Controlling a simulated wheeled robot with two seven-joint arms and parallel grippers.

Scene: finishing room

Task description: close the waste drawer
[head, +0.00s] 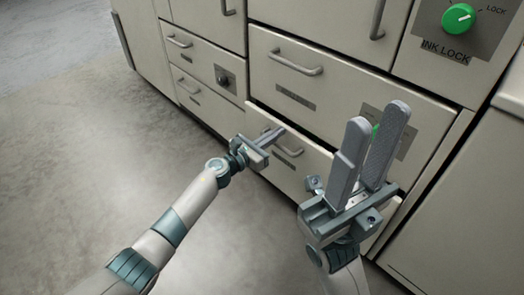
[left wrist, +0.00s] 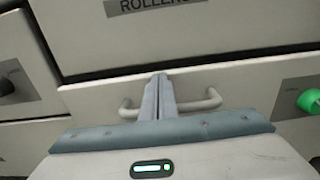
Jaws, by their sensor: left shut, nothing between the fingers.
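The lower drawer (head: 283,174) under the larger drawer front stands slightly out from the cabinet in the head view. Its own label is not readable, so I cannot confirm it is the waste drawer. Its bar handle (head: 291,153) also shows in the left wrist view (left wrist: 211,100). My left gripper (head: 279,132) is shut and empty, its fingertips close to the drawer front at the handle. In the left wrist view the fingers (left wrist: 158,92) overlap the middle of the handle; contact is unclear. My right gripper (head: 378,118) is open and empty, in front of the drawer's right part.
A closed drawer (head: 345,85) with a handle sits above. Smaller drawers (head: 203,60) are to the left. An ink lock knob (head: 458,18) is upper right. Floor (head: 90,150) at left is clear.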

